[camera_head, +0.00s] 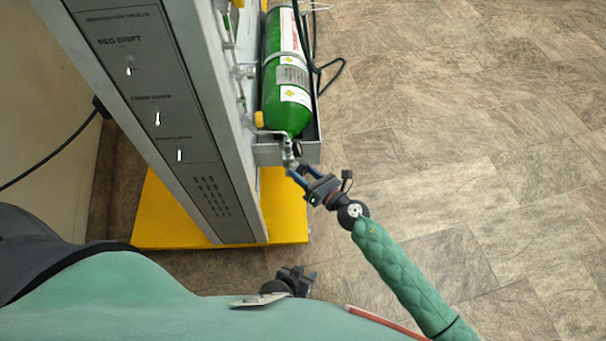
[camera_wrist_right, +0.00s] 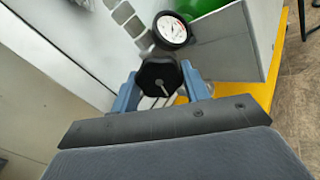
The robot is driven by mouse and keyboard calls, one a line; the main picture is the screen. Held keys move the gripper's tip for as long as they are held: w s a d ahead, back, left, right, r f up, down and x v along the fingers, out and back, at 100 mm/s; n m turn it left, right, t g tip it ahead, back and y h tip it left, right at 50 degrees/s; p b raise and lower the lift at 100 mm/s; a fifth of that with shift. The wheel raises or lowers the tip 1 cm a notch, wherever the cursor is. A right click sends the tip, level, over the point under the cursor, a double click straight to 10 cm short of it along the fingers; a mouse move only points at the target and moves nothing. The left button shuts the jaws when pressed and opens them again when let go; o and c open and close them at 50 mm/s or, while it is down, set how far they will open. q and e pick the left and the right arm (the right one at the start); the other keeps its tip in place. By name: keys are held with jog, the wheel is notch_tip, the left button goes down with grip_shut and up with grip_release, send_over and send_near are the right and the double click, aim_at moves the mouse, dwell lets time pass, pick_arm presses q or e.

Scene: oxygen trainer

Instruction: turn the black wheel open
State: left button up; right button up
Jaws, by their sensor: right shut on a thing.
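The black wheel (camera_wrist_right: 160,80) shows in the right wrist view as a dark knob with a pale slot-like mark. It sits between the two blue fingers of my right gripper (camera_wrist_right: 160,92), which is shut on it. In the head view my right gripper (camera_head: 297,172) reaches the valve fittings (camera_head: 289,150) below the green cylinder (camera_head: 288,75); the wheel is hard to make out there. A round gauge (camera_wrist_right: 171,29) with a white face is just beyond the wheel. My left gripper (camera_head: 303,280) hangs low, away from the cylinder; its fingers are too small to judge.
The grey panel cabinet (camera_head: 150,110) stands on a yellow base (camera_head: 285,215) left of the cylinder. A grey bracket (camera_head: 310,148) holds the cylinder. A black hose (camera_head: 335,75) loops beside it. The tiled floor at right is clear.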

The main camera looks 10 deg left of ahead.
jog(key=shift+f+n+b, duration=0.1)
jog(key=shift+n+b, duration=0.2)
jog(key=shift+n, duration=0.5)
jog(key=o, duration=1)
jog(key=shift+b+v, duration=0.85)
jog(key=shift+v, duration=3.1)
